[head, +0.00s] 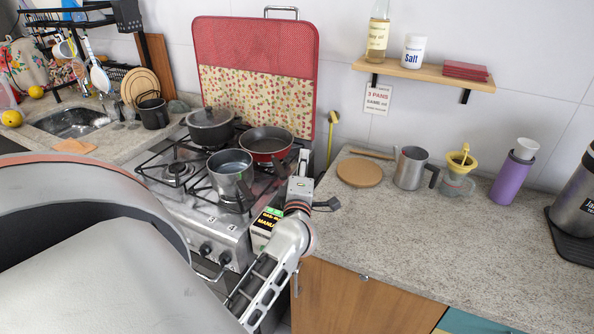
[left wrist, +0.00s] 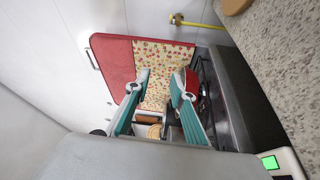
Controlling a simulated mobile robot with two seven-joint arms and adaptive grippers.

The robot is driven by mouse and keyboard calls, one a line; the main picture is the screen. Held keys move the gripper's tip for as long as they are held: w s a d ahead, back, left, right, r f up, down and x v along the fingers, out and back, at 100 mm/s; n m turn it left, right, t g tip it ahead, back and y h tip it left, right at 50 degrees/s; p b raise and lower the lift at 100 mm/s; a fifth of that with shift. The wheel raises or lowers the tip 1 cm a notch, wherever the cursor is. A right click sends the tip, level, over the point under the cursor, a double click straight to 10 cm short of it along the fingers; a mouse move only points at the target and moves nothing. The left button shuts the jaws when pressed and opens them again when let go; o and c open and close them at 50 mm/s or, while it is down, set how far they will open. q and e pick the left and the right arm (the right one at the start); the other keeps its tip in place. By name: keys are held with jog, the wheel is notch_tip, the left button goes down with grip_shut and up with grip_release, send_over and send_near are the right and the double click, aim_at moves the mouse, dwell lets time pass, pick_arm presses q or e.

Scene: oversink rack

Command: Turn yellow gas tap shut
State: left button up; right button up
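The yellow gas tap (head: 333,118) is on the wall right of the stove, at the top of a thin yellow pipe (head: 329,145). In the left wrist view the tap (left wrist: 177,19) is at the top, with the pipe running right from it. My left gripper (head: 309,172) is over the gap between stove and right counter, in front of the tap and lower in the picture. In the left wrist view its two teal fingers (left wrist: 160,80) are apart with nothing between them, and the tap lies outside them. My right gripper is not in view.
Pots and a red pan (head: 266,142) stand on the stove (head: 160,180), left of my gripper. Its raised red lid cover (head: 255,45) stands behind. A round board (head: 360,172) and metal mug (head: 410,168) are on the right counter. A shelf (head: 425,70) hangs above.

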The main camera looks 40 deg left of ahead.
aim_at(335, 118)
pick_arm(q)
jog(key=shift+s+d, duration=0.2)
jog(key=shift+s, duration=0.2)
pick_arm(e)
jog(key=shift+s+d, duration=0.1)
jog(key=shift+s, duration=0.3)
